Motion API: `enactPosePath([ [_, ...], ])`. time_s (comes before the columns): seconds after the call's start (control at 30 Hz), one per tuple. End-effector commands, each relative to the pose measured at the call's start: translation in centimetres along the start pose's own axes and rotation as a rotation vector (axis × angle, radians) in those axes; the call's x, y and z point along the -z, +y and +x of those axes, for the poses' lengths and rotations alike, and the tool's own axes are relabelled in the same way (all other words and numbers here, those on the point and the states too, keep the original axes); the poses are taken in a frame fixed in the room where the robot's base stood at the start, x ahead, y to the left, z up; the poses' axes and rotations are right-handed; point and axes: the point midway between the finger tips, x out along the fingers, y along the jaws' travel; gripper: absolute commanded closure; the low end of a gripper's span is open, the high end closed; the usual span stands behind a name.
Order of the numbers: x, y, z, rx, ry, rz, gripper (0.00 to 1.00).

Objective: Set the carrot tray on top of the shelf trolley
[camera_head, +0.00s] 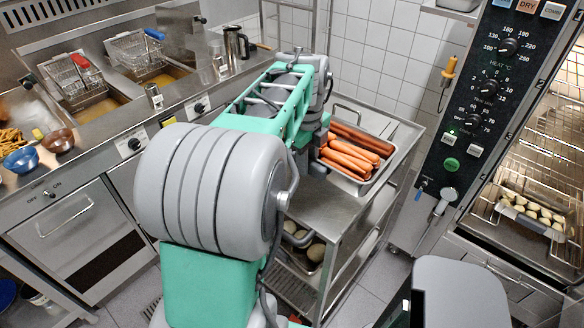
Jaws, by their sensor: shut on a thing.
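The carrot tray (347,183) is a shallow metal tray with several long orange carrots (350,154). It is at or just above the top of the steel shelf trolley (330,212), towards its back; I cannot tell whether it touches. My gripper (317,166) is at the tray's left edge, shut on it. My arm hides most of the gripper, its fingertips and the tray's left side.
Lower trolley shelves hold trays, one with round brown items (315,251). An oven (535,190) with an open front stands right. Fryers with baskets (72,78), a steel jug (236,45) and bowls (22,160) are on the left counter. The trolley's front top is clear.

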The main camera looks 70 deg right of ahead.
Motion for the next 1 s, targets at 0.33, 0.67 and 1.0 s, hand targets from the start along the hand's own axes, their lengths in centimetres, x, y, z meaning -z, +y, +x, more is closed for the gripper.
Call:
enactPosePath([
  [0.33,-6.6,1.1,5.2,0.002,-0.001,-0.002,1.0],
  [0.67,-8.0,1.5,9.4,0.002,-0.001,-0.001,1.0],
  [1.0,-8.0,1.5,10.2,0.005,-0.003,-0.002,1.0],
])
